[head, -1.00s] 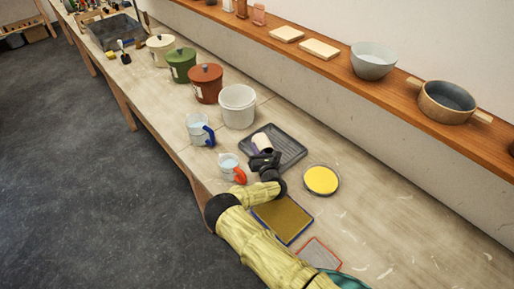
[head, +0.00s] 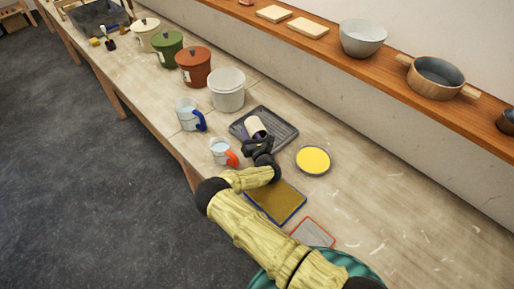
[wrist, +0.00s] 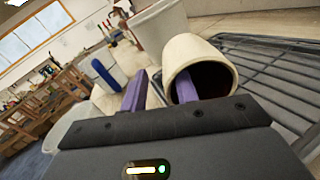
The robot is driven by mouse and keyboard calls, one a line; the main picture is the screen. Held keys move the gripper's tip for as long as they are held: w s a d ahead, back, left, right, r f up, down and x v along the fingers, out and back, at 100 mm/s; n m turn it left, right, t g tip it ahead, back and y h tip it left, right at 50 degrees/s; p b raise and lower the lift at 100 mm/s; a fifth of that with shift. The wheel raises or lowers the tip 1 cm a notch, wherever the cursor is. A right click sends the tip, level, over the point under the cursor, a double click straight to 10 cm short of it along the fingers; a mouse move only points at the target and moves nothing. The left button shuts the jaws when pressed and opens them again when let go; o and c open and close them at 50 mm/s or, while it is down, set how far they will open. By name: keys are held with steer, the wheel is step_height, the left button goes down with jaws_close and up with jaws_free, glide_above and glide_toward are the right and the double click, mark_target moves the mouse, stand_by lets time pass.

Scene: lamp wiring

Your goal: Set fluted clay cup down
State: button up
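The fluted clay cup (head: 256,127) is pale cream and tilted, mouth facing my gripper, over the dark ribbed tray (head: 284,127). My gripper (head: 251,138) is at its mouth. In the wrist view the cup (wrist: 205,52) shows its round rim and dark reddish inside. The contact itself is hard to see. Whether the cup's far end touches the tray is hidden.
A white bucket (head: 227,92) and a blue-handled jug (head: 189,115) stand behind the tray. A red-handled jug (head: 220,151) is close left of my gripper. A yellow dish (head: 313,160) and a blue-edged board (head: 275,203) lie nearby. Bench right of the dish is clear.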

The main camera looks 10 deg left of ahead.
steer(key=b+v, duration=0.2)
steer(key=v, duration=0.8)
steer(key=shift+s+d, duration=0.1)
steer(key=shift+s, duration=0.15)
